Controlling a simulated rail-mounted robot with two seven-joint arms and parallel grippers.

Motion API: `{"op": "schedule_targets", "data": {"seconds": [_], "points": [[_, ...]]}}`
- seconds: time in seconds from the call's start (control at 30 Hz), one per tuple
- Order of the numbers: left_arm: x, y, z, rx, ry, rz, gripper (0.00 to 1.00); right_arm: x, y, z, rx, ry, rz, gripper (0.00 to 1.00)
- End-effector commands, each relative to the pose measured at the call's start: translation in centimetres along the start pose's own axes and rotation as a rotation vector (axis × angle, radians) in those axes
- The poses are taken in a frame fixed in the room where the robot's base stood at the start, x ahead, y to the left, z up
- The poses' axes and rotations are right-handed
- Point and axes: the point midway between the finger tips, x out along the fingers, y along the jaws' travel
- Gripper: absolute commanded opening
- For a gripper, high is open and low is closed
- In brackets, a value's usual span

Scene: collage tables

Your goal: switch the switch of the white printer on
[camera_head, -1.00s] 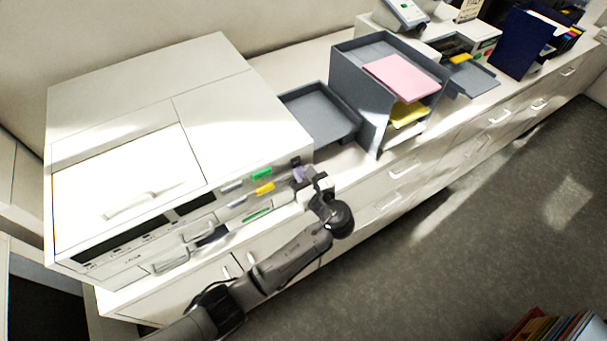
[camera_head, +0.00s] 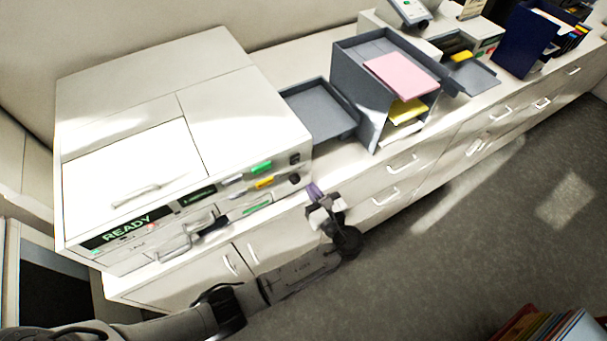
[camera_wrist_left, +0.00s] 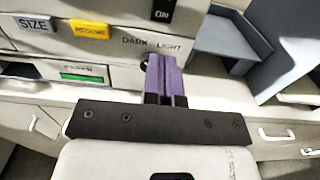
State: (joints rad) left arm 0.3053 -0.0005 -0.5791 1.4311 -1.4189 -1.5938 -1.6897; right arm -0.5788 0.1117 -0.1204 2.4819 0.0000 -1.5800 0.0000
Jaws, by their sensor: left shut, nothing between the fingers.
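The white printer (camera_head: 240,125) stands on the counter at the left. Its display (camera_head: 128,228) is lit and reads READY. A black switch (camera_head: 295,158) sits at the right end of its front panel. In the left wrist view the switch (camera_wrist_left: 162,10) shows ON, cut by the top edge. My left gripper (camera_head: 313,188), with purple fingers, is shut and empty, just in front of the printer's right front corner and below the switch. In the left wrist view its fingertips (camera_wrist_left: 163,60) partly cover the dark knob by the DARK LIGHT label. My right gripper is not in view.
Green (camera_head: 262,167) and yellow (camera_head: 265,182) buttons lie left of the switch. A grey tray (camera_head: 320,110) joins the printer's right side. A grey paper organizer (camera_head: 350,85) with pink and yellow sheets stands further right. The floor in front of the drawers is open.

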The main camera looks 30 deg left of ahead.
Motion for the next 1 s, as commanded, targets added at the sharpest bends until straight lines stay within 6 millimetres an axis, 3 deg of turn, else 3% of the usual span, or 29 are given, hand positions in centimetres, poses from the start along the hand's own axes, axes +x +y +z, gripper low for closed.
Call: {"op": "schedule_targets", "data": {"seconds": [0.2, 0.4, 1.0], "points": [[-3.9, -0.1, -0.8, 0.000, 0.002, -0.001, 0.00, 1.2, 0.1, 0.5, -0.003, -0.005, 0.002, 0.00], [-5.9, -0.1, -0.8, -0.001, 0.001, -0.001, 0.00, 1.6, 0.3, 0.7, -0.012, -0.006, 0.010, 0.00], [-6.7, -0.1, -0.8, 0.000, 0.000, 0.000, 0.00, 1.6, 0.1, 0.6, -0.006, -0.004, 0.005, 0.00]]}}
